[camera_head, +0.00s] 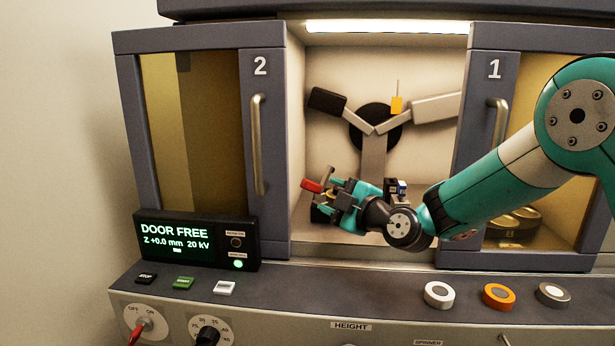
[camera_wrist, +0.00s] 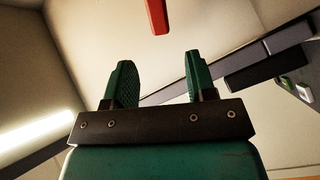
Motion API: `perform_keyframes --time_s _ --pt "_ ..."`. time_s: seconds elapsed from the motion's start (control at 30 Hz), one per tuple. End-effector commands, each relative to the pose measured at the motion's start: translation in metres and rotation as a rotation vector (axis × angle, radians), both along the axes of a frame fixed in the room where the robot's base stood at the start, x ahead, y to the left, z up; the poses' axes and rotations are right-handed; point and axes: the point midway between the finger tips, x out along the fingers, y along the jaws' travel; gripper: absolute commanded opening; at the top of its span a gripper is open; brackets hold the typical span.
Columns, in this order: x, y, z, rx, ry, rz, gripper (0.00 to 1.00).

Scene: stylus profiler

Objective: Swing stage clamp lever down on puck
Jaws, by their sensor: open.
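The clamp lever's red handle (camera_head: 311,185) shows inside the open chamber, just left of my gripper. In the wrist view a red bar (camera_wrist: 157,16), seemingly this handle, hangs at the top edge, ahead of the gap between the fingers and apart from them. My gripper (camera_head: 322,197) is inside the chamber with its fingers pointing left. In the wrist view my gripper (camera_wrist: 159,62) is open, with nothing between the fingers. The stage and any puck on it are mostly hidden behind my gripper, so I cannot tell how the lever sits over them.
Doors marked 2 (camera_head: 262,160) and 1 (camera_head: 489,110) flank the opening. A grey arm assembly with a yellow piece (camera_head: 397,105) is above my gripper. White (camera_head: 438,294), orange (camera_head: 498,296) and grey-brown (camera_head: 553,295) discs sit on the front ledge. A display (camera_head: 176,236) reads DOOR FREE.

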Motion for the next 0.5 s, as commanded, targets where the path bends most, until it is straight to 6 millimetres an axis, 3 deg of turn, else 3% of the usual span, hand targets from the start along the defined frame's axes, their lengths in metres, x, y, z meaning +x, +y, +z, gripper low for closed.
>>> perform_keyframes --time_s 0.2,0.5 --pt "0.035 0.034 0.002 -0.001 0.000 0.004 0.51" --pt "0.061 0.058 0.001 -0.001 0.001 0.000 0.51"
